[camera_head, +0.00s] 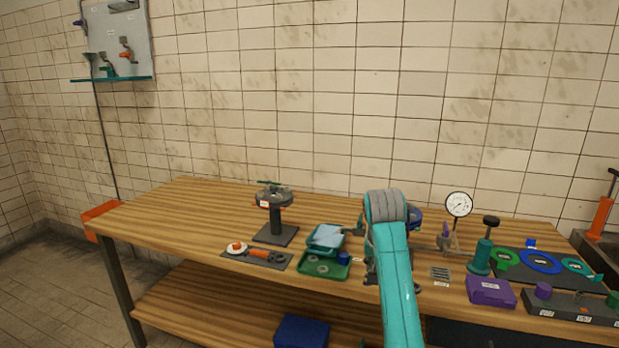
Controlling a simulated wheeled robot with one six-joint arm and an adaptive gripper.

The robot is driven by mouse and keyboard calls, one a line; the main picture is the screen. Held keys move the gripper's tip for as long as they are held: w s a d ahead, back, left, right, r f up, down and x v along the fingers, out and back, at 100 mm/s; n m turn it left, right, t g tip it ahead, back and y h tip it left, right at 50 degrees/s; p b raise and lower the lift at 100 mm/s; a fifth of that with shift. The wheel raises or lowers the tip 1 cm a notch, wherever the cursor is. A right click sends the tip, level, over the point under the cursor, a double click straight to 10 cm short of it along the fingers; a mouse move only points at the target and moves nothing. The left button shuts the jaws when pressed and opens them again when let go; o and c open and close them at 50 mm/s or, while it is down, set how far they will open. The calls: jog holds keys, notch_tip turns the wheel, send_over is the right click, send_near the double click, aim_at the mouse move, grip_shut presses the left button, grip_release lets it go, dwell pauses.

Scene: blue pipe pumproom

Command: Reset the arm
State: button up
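My teal arm (396,285) rises from the bottom edge, right of centre, and reaches over the wooden workbench (150,212). Its grey ribbed upper joint (386,205) bends away from me. My gripper (371,270) is mostly hidden behind the arm; only dark parts show at the arm's left side, low over the bench. I cannot see its fingers clearly, or whether it holds anything.
Left of the arm are a valve stand (276,212), a tool mat (257,259) and a green tray (322,265). Right are a gauge (459,205), a teal bottle-like item (482,257), a purple box (490,291) and a ring board (528,282). The bench's left end is clear.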

jog(key=s+f+n+t, duration=0.1)
jog(key=s+f, duration=0.3)
jog(key=f, duration=0.7)
jog(key=s+f+t, duration=0.1)
jog(key=s+f, duration=0.4)
jog(key=f, duration=0.7)
jog(key=s+d+f+n+t+y, duration=0.1)
jog(key=s+f, duration=0.5)
jog(key=s, duration=0.2)
jog(key=s+f+n+t, duration=0.1)
jog(key=s+f+t, duration=0.1)
jog(key=s+f, duration=0.45)
jog(key=s+r+t, duration=0.2)
jog(key=s+r, duration=0.1)
jog(key=s, duration=2)
jog(key=s+r+t, duration=0.3)
jog(key=s+r, duration=1.3)
jog(key=s, duration=0.1)
jog(key=shift+r+n+y, duration=0.15)
jog(key=shift+n+y, duration=0.15)
jog(key=shift+n, duration=0.1)
